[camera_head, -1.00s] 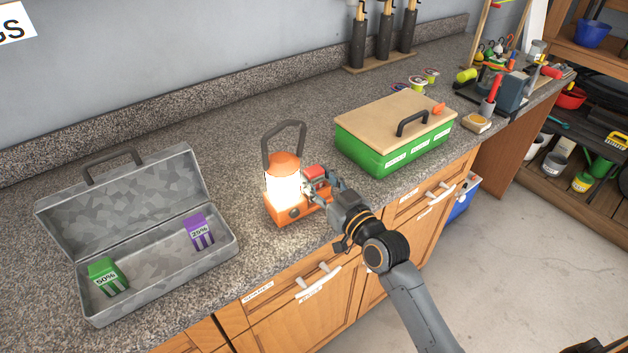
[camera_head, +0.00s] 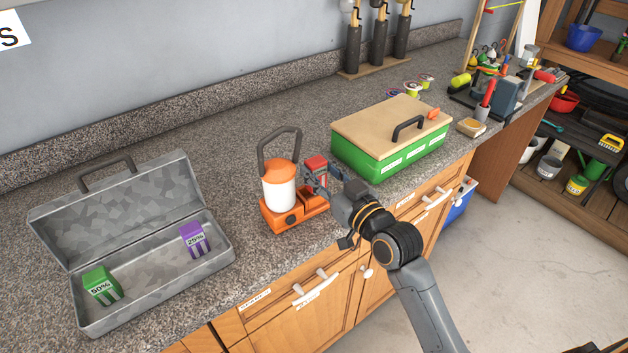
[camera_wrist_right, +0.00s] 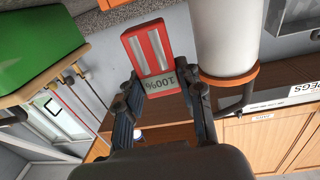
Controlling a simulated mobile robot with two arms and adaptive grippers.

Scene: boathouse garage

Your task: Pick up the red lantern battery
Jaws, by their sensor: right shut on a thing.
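The red lantern battery (camera_head: 316,164) is held between the fingers of my right gripper (camera_head: 322,178), just above the right part of the lantern's base. In the right wrist view the battery (camera_wrist_right: 147,52) shows red with pale stripes and a "100%" label, and both fingertips of my right gripper (camera_wrist_right: 160,85) press on its sides. The orange lantern (camera_head: 281,185) stands upright on the counter with its white lamp unlit and its dark handle raised. Its white cylinder (camera_wrist_right: 224,35) is close beside the battery in the right wrist view. My left gripper is not in view.
An open grey metal box (camera_head: 78,262) at left holds a green "50%" battery (camera_head: 101,285) and a purple "25%" battery (camera_head: 194,240). A green box (camera_head: 376,165) with a wooden lid stands to the right of the lantern.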

